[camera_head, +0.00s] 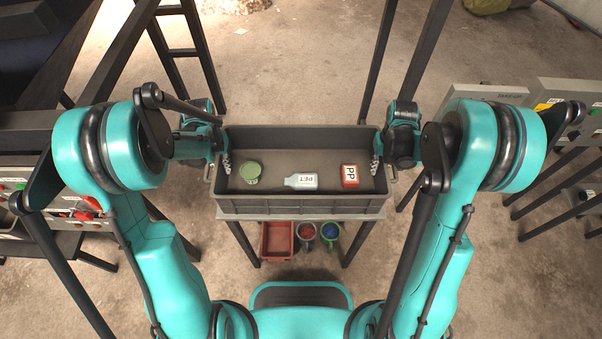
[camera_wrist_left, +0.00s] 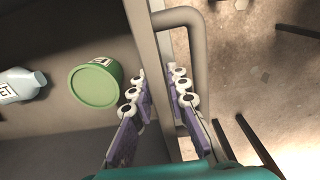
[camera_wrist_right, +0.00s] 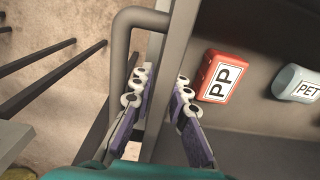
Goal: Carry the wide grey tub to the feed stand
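The wide grey tub (camera_head: 300,206) is level on a light stand in the head view. It holds a green round container (camera_head: 250,172), a pale PET bottle (camera_head: 301,181) and a red PP container (camera_head: 350,176). My left gripper (camera_head: 226,163) is at the tub's left end. In the left wrist view its fingers (camera_wrist_left: 157,82) straddle the end wall, one inside the tub and one between wall and handle. My right gripper (camera_head: 376,165) is at the right end. Its fingers (camera_wrist_right: 162,84) straddle that wall the same way. Both finger gaps look filled by the wall.
Below the tub are a red bin (camera_head: 278,240) and two small buckets, one with red bits (camera_head: 306,232) and one with blue (camera_head: 330,232). Grey panels (camera_head: 570,97) stand at the right. A dark frame rises at the left and behind. Open floor lies beyond the tub.

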